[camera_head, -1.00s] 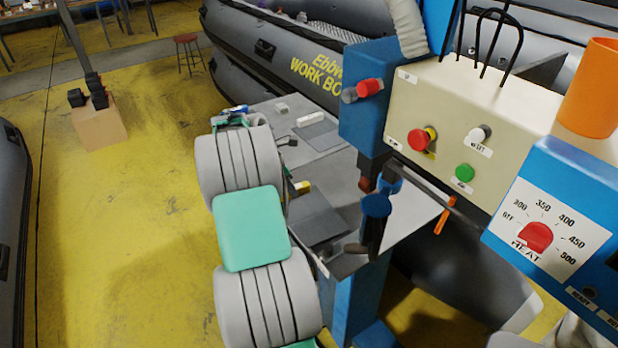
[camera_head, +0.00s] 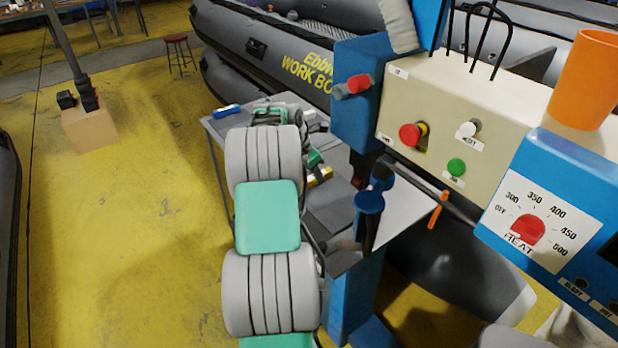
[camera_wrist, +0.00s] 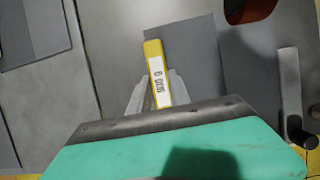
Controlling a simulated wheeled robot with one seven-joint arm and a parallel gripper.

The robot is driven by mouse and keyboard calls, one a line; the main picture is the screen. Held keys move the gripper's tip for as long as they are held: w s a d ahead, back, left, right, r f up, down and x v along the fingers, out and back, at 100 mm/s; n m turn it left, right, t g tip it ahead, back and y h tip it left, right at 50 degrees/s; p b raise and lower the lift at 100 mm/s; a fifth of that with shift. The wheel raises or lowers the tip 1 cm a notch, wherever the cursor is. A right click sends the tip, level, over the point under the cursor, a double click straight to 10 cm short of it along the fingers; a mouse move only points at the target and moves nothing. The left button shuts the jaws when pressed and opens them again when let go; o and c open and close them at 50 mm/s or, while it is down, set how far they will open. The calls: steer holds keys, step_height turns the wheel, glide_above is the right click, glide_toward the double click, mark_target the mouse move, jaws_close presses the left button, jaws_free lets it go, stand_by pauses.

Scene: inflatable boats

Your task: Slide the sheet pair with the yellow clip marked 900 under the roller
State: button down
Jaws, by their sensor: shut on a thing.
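A yellow clip (camera_wrist: 152,52) with a white label grips the edge of a grey sheet pair (camera_wrist: 195,55) in the wrist view. The label's print is too blurred to read surely. My gripper (camera_wrist: 157,90) is shut on the clip, one finger on each side. In the head view the clip (camera_head: 320,177) shows beside my arm, with the grey sheets (camera_head: 335,208) lying flat on the table. The blue-topped roller part (camera_head: 368,203) of the machine stands to the right of the sheets. In the wrist view a dark reddish round part (camera_wrist: 248,8) is at upper right, apart from the clip.
Another grey sheet (camera_wrist: 38,28) lies left of the clip. A metal bracket (camera_wrist: 290,90) stands to the right. The machine's cream control box (camera_head: 450,110) and blue heat panel (camera_head: 545,215) flank the table on the right.

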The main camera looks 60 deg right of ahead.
steer(key=shift+s+d, duration=0.1)
steer(key=shift+d, duration=0.05)
steer(key=shift+f+p, duration=0.3)
steer(key=shift+p, duration=0.1)
steer(key=c, duration=1.1)
jaws_free()
steer(key=shift+c, duration=0.2)
steer(key=v, duration=0.7)
steer(key=shift+r+b, duration=0.3)
